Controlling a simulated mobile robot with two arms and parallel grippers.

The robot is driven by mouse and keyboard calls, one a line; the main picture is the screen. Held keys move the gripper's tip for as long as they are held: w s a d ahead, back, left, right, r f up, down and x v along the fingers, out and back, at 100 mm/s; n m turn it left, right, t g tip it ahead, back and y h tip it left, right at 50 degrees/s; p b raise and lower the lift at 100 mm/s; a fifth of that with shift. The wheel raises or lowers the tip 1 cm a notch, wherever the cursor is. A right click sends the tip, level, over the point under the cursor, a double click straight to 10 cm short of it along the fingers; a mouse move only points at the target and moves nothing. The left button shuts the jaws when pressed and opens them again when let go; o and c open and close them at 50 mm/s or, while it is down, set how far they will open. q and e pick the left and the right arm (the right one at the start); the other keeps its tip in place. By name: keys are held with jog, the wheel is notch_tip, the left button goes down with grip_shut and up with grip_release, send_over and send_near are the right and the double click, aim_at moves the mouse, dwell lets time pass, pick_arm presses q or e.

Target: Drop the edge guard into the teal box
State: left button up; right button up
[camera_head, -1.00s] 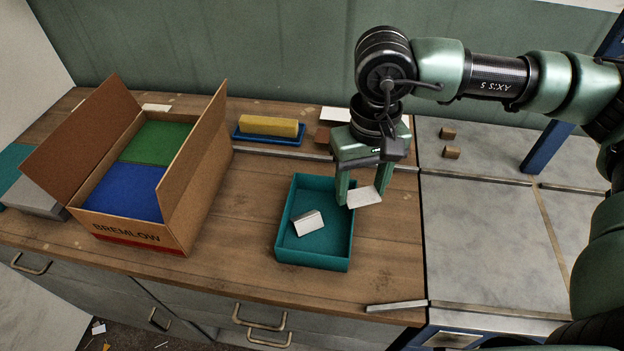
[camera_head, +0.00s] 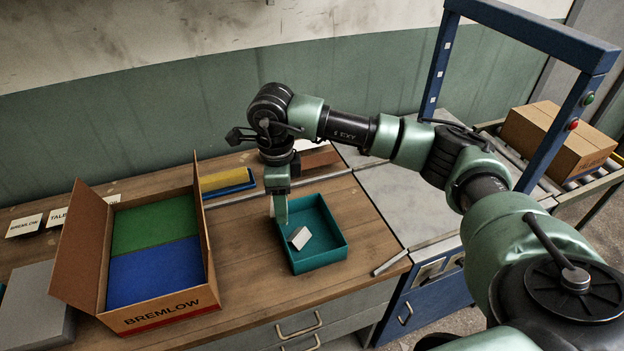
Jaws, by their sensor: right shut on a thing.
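The teal box (camera_head: 340,248) stands open on the wooden bench top. A white-grey edge guard (camera_head: 299,237) lies inside it, tilted. My right gripper (camera_head: 281,214) points down at the box's back left corner. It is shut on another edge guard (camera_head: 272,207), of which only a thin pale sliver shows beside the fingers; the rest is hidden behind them. I cannot tell how high the fingertips are above the rim. My left gripper is out of view.
An open cardboard box (camera_head: 170,312) with green and blue contents stands left of the teal box. A yellow block in a blue tray (camera_head: 238,188) lies behind. A metal strip (camera_head: 390,262) lies at the bench's right edge. A blue frame (camera_head: 440,70) rises at right.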

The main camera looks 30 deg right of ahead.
jog(key=d+f+m, duration=0.2)
jog(key=f+m, duration=0.1)
jog(key=m, duration=0.2)
jog(key=d+f+m, duration=0.3)
jog(key=m, duration=0.2)
jog(key=d+f+m, duration=0.3)
jog(key=m, duration=0.1)
jog(key=shift+d+m, duration=0.1)
jog(key=shift+m, duration=0.3)
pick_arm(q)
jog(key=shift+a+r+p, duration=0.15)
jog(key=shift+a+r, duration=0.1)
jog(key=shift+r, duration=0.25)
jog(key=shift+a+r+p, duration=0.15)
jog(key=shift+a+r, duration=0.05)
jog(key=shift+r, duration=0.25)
pick_arm(e)
jog(key=o, duration=1.4)
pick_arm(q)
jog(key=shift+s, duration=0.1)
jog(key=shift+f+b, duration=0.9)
pick_arm(e)
notch_tip(320, 180, up, 8)
jog(key=shift+f, duration=0.1)
